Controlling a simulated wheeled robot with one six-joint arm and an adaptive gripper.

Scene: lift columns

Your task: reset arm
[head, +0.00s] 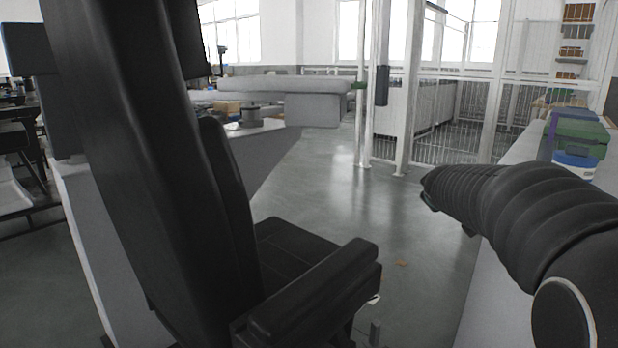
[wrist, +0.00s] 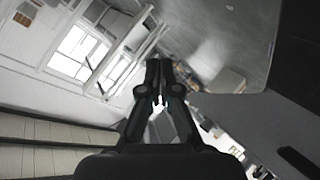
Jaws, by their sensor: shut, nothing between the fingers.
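My gripper (wrist: 158,68) shows in the wrist view, its two dark fingers together at the tips. It is shut and empty, in the air, with the room's windows and floor seen tilted behind it. In the head view my dark ribbed arm reaches in from the right edge over a light counter; the gripper itself cannot be made out there.
A black office chair (head: 315,285) stands close on the left and centre. A light counter (head: 505,285) runs along the right, bearing a green box (head: 578,133) and a white-and-blue tub (head: 574,164). A wire fence (head: 440,110) stands behind.

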